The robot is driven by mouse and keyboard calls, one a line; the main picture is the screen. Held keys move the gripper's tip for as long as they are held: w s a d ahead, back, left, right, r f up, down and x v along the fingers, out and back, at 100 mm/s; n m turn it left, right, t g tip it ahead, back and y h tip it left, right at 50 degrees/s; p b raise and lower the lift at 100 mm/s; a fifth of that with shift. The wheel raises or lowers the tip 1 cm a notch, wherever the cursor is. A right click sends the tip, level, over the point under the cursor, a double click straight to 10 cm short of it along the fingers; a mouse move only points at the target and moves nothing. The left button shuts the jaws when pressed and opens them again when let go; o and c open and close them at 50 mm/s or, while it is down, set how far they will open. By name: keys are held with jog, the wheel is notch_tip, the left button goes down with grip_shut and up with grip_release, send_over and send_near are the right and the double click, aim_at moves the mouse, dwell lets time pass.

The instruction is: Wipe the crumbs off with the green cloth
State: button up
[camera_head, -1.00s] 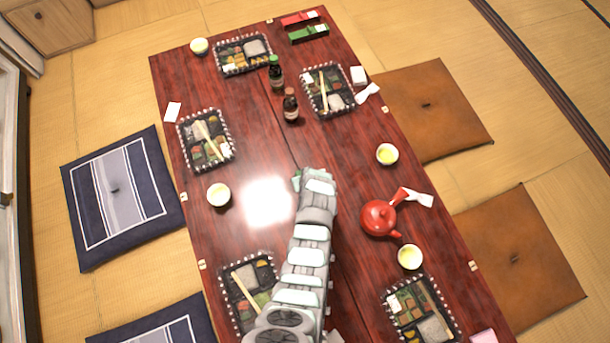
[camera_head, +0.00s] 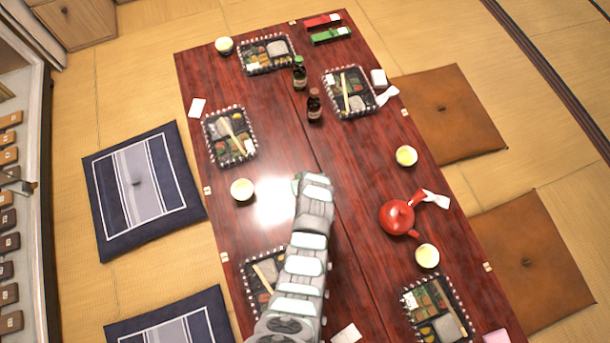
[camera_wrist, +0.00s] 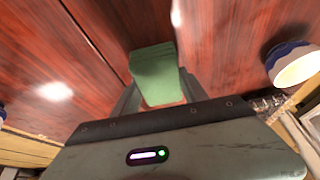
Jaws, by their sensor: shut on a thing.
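The green cloth (camera_wrist: 155,70) is held between the fingers of my gripper (camera_wrist: 158,88) in the wrist view. It is a folded, flat-looking piece reaching out past the fingertips over the red-brown table (camera_wrist: 215,60). In the head view, my gripper (camera_head: 303,182) is over the middle of the table (camera_head: 340,190), right of a pale cup. Only a small greenish edge shows at its end there. I cannot make out any crumbs in either view; the arm hides part of the table. I cannot tell whether the cloth touches the tabletop.
A cup (camera_head: 242,189) stands left of my gripper, and a red teapot (camera_head: 397,217) stands to the right. Two bottles (camera_head: 314,105) and several lunch trays (camera_head: 229,137) are around the table. A bright glare lies left of my gripper. The wrist view shows a blue-and-white cup (camera_wrist: 295,66).

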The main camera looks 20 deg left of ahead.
jog(key=shift+w+d+r+p, duration=0.15)
jog(key=shift+r+p, duration=0.15)
jog(key=shift+r, duration=0.35)
jog(key=shift+a+r+p, duration=0.2)
jog(key=shift+r+p, duration=0.3)
jog(key=shift+r, duration=0.25)
jog(key=shift+r+p, duration=0.85)
jog(key=shift+r, duration=0.45)
